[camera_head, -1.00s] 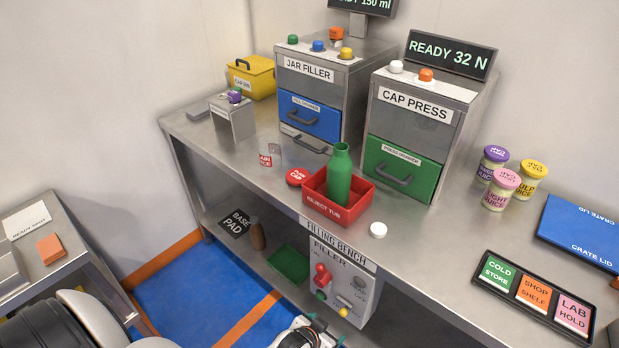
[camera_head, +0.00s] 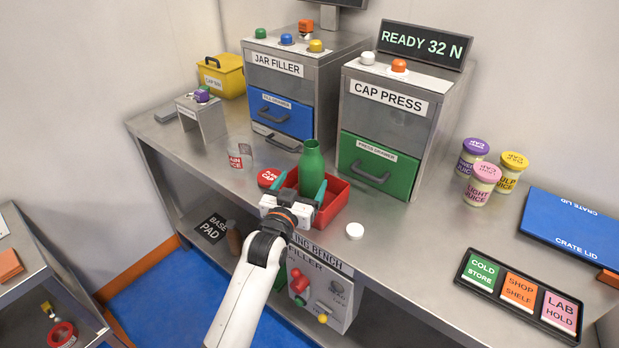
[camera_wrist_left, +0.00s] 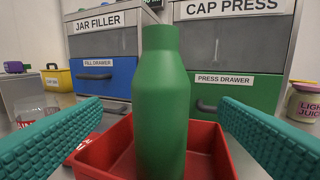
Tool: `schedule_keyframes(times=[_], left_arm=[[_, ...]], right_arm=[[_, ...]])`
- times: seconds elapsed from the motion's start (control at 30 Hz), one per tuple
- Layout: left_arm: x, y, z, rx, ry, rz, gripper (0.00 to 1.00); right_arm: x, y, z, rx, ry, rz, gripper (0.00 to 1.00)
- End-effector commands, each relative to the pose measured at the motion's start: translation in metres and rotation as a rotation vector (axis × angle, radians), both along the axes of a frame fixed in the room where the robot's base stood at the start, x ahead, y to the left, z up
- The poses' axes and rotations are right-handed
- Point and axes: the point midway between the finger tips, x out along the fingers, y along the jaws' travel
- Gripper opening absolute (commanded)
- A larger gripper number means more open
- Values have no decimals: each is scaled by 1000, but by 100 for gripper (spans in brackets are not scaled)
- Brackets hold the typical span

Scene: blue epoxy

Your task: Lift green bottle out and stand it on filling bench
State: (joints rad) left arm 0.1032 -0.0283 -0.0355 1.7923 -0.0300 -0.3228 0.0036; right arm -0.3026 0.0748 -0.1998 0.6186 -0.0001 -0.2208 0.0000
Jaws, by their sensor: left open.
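The green bottle (camera_head: 312,168) stands upright in the red reject tub (camera_head: 336,203) on the steel filling bench (camera_head: 405,235). In the left wrist view the bottle (camera_wrist_left: 161,100) fills the middle, with the tub's red walls (camera_wrist_left: 215,150) around its lower part. My left gripper (camera_head: 300,196) is open at the front of the tub. Its teal fingers (camera_wrist_left: 163,125) show on either side of the bottle, with a gap on both sides. The bottle's base is hidden by the gripper and tub. My right gripper is not in view.
The cap press (camera_head: 392,120) and jar filler (camera_head: 290,85) stand close behind the tub. A white cap (camera_head: 355,231) lies right of it and a red cap pad (camera_head: 270,178) left. Several juice jars (camera_head: 482,183) stand right. Bare bench lies front right.

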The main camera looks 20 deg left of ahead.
Motion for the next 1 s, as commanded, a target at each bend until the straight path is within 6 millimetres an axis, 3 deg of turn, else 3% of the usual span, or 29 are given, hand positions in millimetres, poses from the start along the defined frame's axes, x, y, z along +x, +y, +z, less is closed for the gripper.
schedule_keyframes(times=[0.1, 0.37, 0.7, 1.0], left_arm=[[20, -1, 1, 0, 1, 0, 83], [39, -1, -2, -1, 3, 0, 83], [81, -3, -8, -1, 2, -1, 83], [85, -3, -9, 0, 2, -1, 83]], right_arm=[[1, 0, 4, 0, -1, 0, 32], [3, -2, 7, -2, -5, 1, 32], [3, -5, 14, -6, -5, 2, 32], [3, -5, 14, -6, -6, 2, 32]])
